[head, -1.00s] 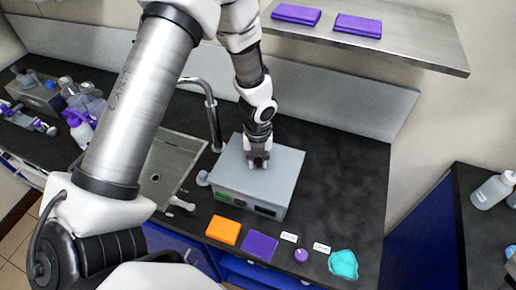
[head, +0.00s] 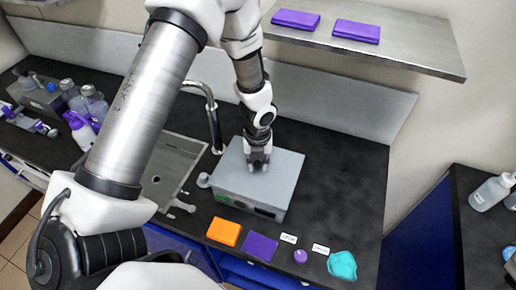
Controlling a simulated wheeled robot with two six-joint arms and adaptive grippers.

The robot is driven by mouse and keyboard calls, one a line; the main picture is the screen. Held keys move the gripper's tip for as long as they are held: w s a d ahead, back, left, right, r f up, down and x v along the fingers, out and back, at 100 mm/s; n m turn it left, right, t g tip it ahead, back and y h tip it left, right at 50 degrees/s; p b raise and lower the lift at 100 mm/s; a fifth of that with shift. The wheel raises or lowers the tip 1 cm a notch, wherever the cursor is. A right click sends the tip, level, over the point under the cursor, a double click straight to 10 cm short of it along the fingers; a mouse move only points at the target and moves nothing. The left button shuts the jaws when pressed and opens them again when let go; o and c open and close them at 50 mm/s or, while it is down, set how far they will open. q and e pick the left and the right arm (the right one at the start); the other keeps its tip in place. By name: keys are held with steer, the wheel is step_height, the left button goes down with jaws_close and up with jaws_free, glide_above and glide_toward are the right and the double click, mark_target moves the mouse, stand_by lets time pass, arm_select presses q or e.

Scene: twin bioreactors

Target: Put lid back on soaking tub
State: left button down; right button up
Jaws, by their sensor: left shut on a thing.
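The soaking tub (head: 245,203) is a grey box on the dark counter, right of the sink. Its flat grey lid (head: 283,167) lies over the top of the box; I cannot tell whether it is fully seated. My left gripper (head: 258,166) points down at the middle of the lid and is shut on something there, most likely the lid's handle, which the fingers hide. My right gripper is not in view.
A sink (head: 165,170) with a tall faucet (head: 214,125) is left of the tub. An orange cloth (head: 224,231), a purple cloth (head: 260,246), a small purple ball-like item (head: 300,256) and a teal item (head: 342,265) lie along the front edge. The counter right of the tub is clear.

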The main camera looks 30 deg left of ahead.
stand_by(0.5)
arm_select(q)
steer(key=shift+r+p, duration=0.1)
steer(key=shift+p, duration=0.25)
steer(key=shift+f, duration=0.3)
stand_by(0.4)
steer(key=shift+p, duration=0.3)
steer(key=shift+p, duration=0.3)
steer(key=shift+f, duration=0.1)
stand_by(0.3)
